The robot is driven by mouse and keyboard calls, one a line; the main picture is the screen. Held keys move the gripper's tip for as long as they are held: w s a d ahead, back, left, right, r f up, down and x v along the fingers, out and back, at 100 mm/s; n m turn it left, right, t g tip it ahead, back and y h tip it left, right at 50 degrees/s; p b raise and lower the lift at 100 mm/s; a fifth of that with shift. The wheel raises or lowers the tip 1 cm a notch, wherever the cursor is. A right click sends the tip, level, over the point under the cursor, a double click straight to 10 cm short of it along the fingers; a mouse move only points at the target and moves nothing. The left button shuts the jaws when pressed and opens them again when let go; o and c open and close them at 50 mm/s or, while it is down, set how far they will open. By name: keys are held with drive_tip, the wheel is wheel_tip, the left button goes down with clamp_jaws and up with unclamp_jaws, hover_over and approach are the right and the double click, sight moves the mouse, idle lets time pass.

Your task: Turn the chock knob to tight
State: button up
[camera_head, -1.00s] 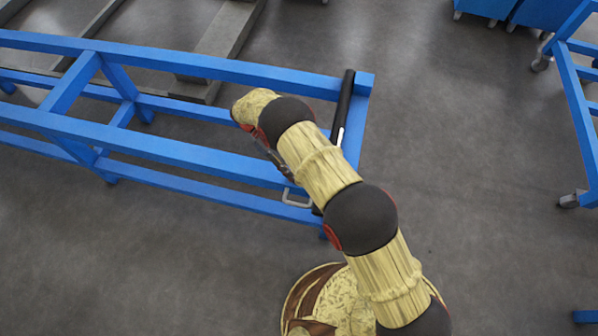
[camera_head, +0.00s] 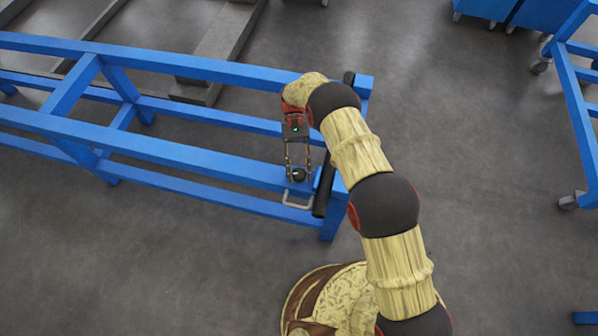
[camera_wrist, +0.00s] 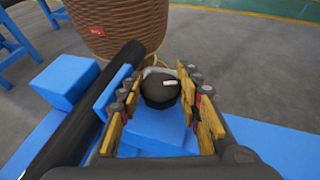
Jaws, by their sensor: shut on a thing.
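The chock knob is a small dark knob (camera_head: 298,174) on the near blue rail of the cart, close to its right end. In the wrist view the knob (camera_wrist: 160,90) is dark and faceted, with a short white mark on top pointing to the right. My gripper (camera_head: 297,177) comes at it from above, with a finger on each side, shut on the knob. The wrist view shows my gripper (camera_wrist: 163,100) with its padded fingers flanking the knob. The finger contact itself is partly hidden.
A black bar (camera_head: 321,195) runs along the cart's right end, close beside my gripper. A light metal loop (camera_head: 296,203) sits just below the knob. The blue cart frame (camera_head: 200,160) extends left. Another blue cart (camera_head: 580,110) stands at right; grey floor between is clear.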

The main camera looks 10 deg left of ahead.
sight(299, 173)
drive_tip(key=shift+m+y, duration=0.3)
drive_tip(key=shift+y, duration=0.1)
drive_tip(key=o, duration=0.9)
drive_tip(key=shift+r, duration=0.1)
wheel_tip(299, 173, up, 10)
drive_tip(key=shift+f, duration=0.1)
idle(0.5)
